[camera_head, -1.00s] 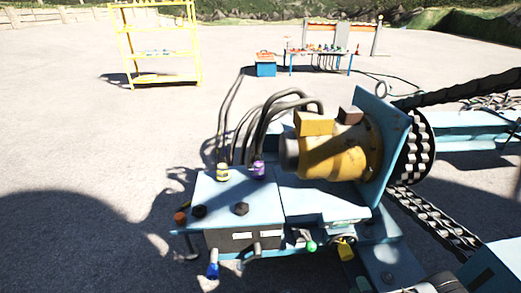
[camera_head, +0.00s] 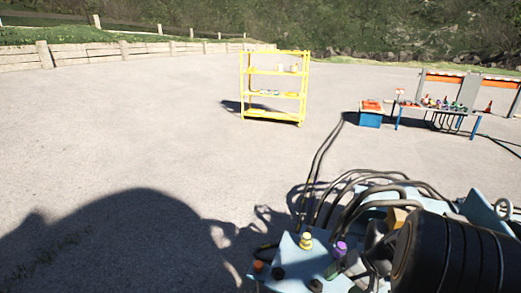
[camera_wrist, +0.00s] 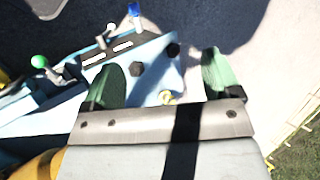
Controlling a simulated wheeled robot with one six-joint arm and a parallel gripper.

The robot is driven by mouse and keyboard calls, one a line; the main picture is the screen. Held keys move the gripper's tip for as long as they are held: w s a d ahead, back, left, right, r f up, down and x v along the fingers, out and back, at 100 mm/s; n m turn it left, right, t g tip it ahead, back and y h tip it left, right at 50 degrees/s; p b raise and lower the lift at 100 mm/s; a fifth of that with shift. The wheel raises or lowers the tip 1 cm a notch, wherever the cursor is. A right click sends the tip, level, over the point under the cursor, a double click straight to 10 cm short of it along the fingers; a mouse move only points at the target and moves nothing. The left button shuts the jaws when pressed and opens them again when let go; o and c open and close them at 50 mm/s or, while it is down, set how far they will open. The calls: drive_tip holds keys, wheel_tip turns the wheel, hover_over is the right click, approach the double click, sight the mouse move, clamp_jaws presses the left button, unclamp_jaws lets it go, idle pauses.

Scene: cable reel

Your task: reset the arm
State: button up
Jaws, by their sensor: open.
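My gripper (camera_wrist: 162,62) is open in the wrist view, its two green fingers well apart and nothing between them. Beyond the fingers is the light blue control box (camera_wrist: 155,50) of the cable reel machine, with dark knobs, a blue-tipped lever (camera_wrist: 134,10) and a green-tipped lever (camera_wrist: 40,61). Whether a finger touches the box is unclear. In the head view, a dark banded cylinder (camera_head: 450,255), apparently my arm, covers much of the machine. The box's yellow knob (camera_head: 306,240) and purple knob (camera_head: 340,248) show left of it.
Black hoses (camera_head: 320,170) arch up behind the control box. A yellow shelf rack (camera_head: 242,85) stands farther back. A blue workbench (camera_head: 398,118) with small items and a blue box (camera_head: 370,120) stand at the right. The pavement at left is clear.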

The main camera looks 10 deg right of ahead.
drive_tip(key=s+a+r+n+h+p, duration=0.1)
drive_tip(key=a+r+p, duration=0.4)
drive_tip(key=r, duration=0.6)
drive_tip(key=s+a+r+n+t+h+p, duration=0.1)
drive_tip(key=a+r+n+h+p, duration=0.3)
drive_tip(key=r, duration=0.6)
drive_tip(key=a+h+p, duration=0.1)
drive_tip(key=a+h, duration=0.1)
drive_tip(key=a, duration=0.1)
drive_tip(key=shift+s+a+r+n+t, duration=0.2)
drive_tip(key=shift+s+r+n+t, duration=0.1)
drive_tip(key=shift+s+r, duration=0.1)
drive_tip(key=shift+a+r, duration=0.2)
drive_tip(key=shift+r, duration=0.05)
drive_tip(key=shift+c, duration=0.2)
